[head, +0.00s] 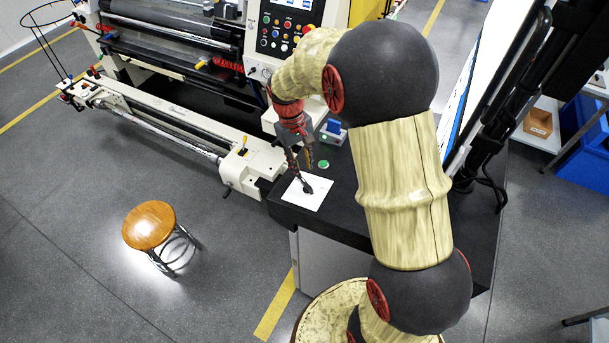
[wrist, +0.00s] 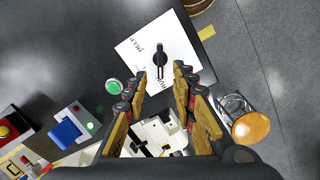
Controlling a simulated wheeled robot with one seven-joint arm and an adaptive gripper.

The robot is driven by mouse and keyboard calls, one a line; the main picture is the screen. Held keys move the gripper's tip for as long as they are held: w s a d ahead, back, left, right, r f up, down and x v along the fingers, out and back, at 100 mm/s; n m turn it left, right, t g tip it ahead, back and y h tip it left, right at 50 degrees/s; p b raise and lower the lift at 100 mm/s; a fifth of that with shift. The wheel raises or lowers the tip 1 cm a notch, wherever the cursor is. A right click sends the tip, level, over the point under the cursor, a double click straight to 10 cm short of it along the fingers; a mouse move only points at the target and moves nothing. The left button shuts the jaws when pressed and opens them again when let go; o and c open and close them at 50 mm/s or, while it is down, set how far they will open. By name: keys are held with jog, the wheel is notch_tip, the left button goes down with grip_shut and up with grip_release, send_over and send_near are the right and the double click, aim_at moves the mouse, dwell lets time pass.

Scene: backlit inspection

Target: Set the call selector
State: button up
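The call selector is a black knob (wrist: 160,58) on a white plate (wrist: 186,42), which lies on a dark tabletop. In the wrist view, printed lettering shows beside the knob; one word looks like HELP, another is too small to read surely. The knob's long bar runs roughly up and down in that view. In the head view the plate (head: 311,201) lies near the table's front corner. My gripper (wrist: 160,72) is open, its two fingers apart on either side of the knob's lower end in that view. I cannot tell whether they touch it. In the head view my gripper (head: 300,167) is above the plate.
A round green button (wrist: 113,86) and a blue rocker-like control (wrist: 68,130) sit beside the plate. A large machine (head: 190,60) stands behind the dark table (head: 345,210). A bright panel stands at the right. A wooden stool (head: 150,225) stands on open floor at left.

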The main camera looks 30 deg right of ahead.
jog(key=shift+w+a+r, duration=0.1)
jog(key=shift+w+r, duration=0.05)
jog(key=shift+r, duration=0.9)
jog(key=shift+w+a+r, duration=0.1)
jog(key=shift+w+r, duration=0.05)
jog(key=shift+r, duration=0.85)
jog(key=s+a+f+t+b, duration=0.1)
jog(key=s+a+t+b, duration=0.1)
jog(key=s+b, duration=0.5)
jog(key=s+a+f+t+b, duration=0.2)
jog(key=s+a+b, duration=0.2)
jog(key=s+b, duration=0.3)
jog(key=s+a+f+t+y+b, duration=0.1)
jog(key=s+a+t+b, duration=0.2)
jog(key=s+b, duration=0.4)
jog(key=shift+s+f+m, duration=0.3)
jog(key=shift+s+m, duration=0.1)
jog(key=shift+s, duration=0.15)
